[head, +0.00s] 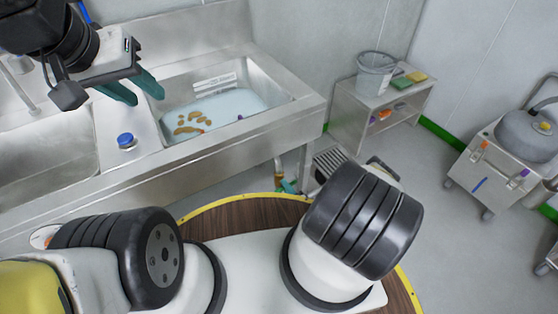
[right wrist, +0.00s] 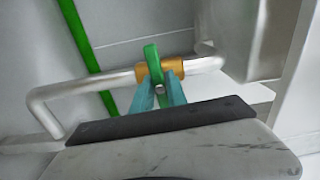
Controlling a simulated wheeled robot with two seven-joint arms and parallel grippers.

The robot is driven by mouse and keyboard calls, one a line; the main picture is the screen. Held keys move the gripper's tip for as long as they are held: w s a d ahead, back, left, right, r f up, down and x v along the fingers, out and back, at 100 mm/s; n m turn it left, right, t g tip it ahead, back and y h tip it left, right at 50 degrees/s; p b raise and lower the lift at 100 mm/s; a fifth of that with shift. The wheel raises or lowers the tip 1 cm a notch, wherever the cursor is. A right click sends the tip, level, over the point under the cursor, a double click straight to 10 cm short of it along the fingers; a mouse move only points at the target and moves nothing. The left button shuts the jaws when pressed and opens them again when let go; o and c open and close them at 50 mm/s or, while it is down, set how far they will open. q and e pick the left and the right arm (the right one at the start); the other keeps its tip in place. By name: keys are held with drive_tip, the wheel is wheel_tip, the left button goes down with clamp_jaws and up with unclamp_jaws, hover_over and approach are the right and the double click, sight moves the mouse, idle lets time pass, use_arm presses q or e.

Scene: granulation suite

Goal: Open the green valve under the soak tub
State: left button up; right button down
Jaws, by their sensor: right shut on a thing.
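The soak tub (head: 285,102) is the right steel basin, holding pale water with brown pieces in it. In the right wrist view, the green valve handle (right wrist: 152,63) sits on a brass body (right wrist: 175,69) on a bent steel pipe (right wrist: 85,87). The handle lies across the pipe. My right gripper (right wrist: 159,90) is shut on the handle's near end, one teal finger on each side. In the head view, my right gripper (head: 289,186) shows small under the tub's edge, and the handle is hard to make out. My left gripper (head: 149,99) is open and empty above the counter beside the tub.
A blue-capped container (head: 126,141) stands on the counter between the basins. A steel shelf unit (head: 350,122) with a bucket (head: 375,74) stands at the back wall. A wheeled cart (head: 490,165) is at the right. The floor between them is clear.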

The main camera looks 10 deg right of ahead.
drive_tip(key=n, duration=0.4)
drive_tip(key=shift+n, duration=0.3)
drive_tip(key=n, duration=0.9)
drive_tip(key=shift+s+f+n, duration=0.1)
drive_tip(key=shift+n, duration=1.7)
drive_tip(key=c, duration=1.3)
unclamp_jaws()
